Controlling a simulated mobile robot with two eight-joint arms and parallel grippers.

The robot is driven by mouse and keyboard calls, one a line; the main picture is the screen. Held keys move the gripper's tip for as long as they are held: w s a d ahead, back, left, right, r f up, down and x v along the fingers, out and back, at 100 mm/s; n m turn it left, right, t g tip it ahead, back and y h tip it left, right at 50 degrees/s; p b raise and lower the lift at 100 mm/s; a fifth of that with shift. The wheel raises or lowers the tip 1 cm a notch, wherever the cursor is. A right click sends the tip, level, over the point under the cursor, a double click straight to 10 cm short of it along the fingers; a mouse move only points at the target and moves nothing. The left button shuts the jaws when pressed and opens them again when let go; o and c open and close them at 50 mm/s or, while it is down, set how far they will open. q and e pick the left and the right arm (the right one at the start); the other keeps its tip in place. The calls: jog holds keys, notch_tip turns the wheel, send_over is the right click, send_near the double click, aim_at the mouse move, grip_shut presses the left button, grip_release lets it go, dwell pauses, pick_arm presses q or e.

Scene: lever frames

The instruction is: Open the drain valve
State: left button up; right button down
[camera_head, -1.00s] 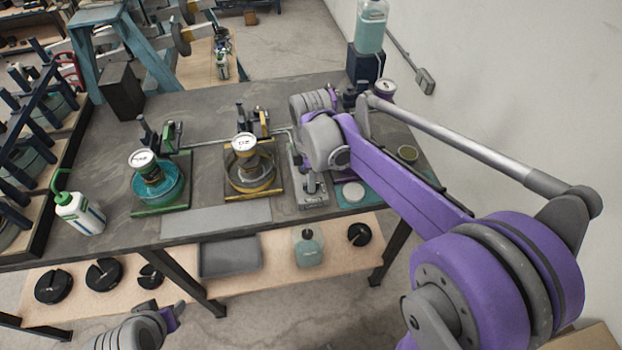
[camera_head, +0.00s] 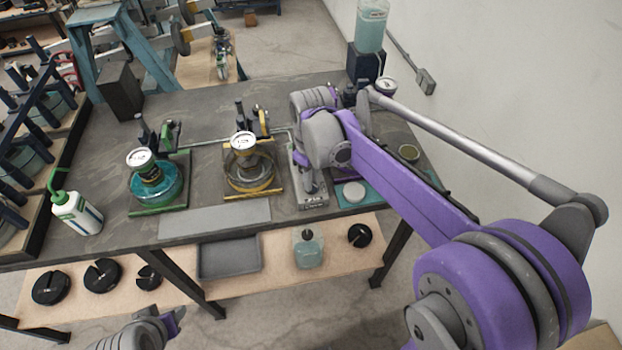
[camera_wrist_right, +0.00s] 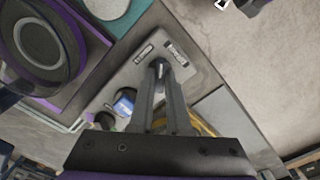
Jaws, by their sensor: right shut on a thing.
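The drain valve's grey mounting plate (camera_head: 314,203) lies near the front right of the table, mostly under my right arm. In the right wrist view, the plate (camera_wrist_right: 122,82) carries two small labels and a blue round part (camera_wrist_right: 124,102). My right gripper (camera_head: 309,186) points down over the plate. In the right wrist view its fingertips (camera_wrist_right: 160,70) are together on a small dark lever handle (camera_wrist_right: 158,64) close to the labels. The rest of the valve is hidden by the fingers and arm. My left gripper (camera_head: 176,320) is low at the bottom edge, away from the table.
Two gauge fixtures, green (camera_head: 158,185) and yellow (camera_head: 249,174), stand left of the plate. A pale disc (camera_head: 354,191) is close on its right. A squeeze bottle (camera_head: 75,213) stands at the table's left. A grey strip (camera_head: 215,222) lies along the front edge.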

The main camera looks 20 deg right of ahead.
jog(key=m, duration=0.5)
dwell(0.5)
jog(key=c, duration=0.9)
grip_release()
jog(key=shift+r, duration=0.1)
notch_tip(320, 180, up, 11)
jog(key=shift+f, duration=0.15)
jog(key=shift+s, duration=0.1)
